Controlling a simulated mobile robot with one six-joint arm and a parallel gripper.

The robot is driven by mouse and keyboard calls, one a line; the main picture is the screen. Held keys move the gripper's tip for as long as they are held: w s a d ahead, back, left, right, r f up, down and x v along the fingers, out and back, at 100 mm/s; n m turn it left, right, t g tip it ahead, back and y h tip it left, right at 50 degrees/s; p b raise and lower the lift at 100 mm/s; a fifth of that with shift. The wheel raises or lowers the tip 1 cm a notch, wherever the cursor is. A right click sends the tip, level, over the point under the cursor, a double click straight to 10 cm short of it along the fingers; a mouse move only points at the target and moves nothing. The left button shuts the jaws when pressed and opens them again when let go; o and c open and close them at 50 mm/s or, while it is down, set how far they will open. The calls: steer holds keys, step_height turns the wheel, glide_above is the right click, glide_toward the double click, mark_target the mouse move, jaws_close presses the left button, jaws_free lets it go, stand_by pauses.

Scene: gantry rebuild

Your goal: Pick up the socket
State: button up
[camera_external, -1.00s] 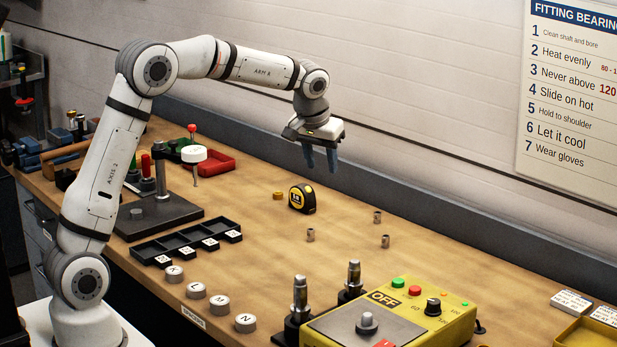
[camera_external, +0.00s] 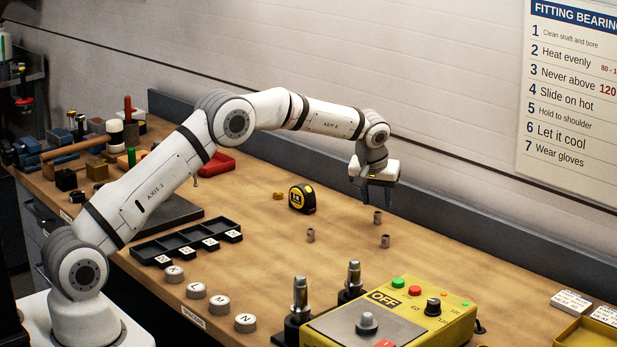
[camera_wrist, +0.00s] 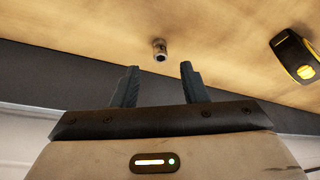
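Three small metal sockets stand on the wooden bench in the external view: one at the left (camera_external: 310,235), one at the back right (camera_external: 377,217), and one at the front right (camera_external: 385,241). My gripper (camera_external: 377,198) hangs above the bench near the back wall, over the area of the back right socket. In the wrist view my gripper (camera_wrist: 158,72) is open, with its two dark fingers apart and nothing between them. One socket (camera_wrist: 160,49) shows just beyond the fingertips, its open end visible. I cannot tell for sure which of the three it is.
A yellow-and-black tape measure (camera_external: 302,198) sits left of the sockets; it also shows in the wrist view (camera_wrist: 294,55). A yellow control box (camera_external: 395,315) and metal posts stand in front. A black tray (camera_external: 188,243) lies left.

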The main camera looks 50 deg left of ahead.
mark_target(378, 220)
steer(key=x, duration=0.2)
steer(key=p+x, duration=0.1)
steer(key=x, duration=0.1)
steer(key=shift+s+f, duration=0.2)
jaws_close()
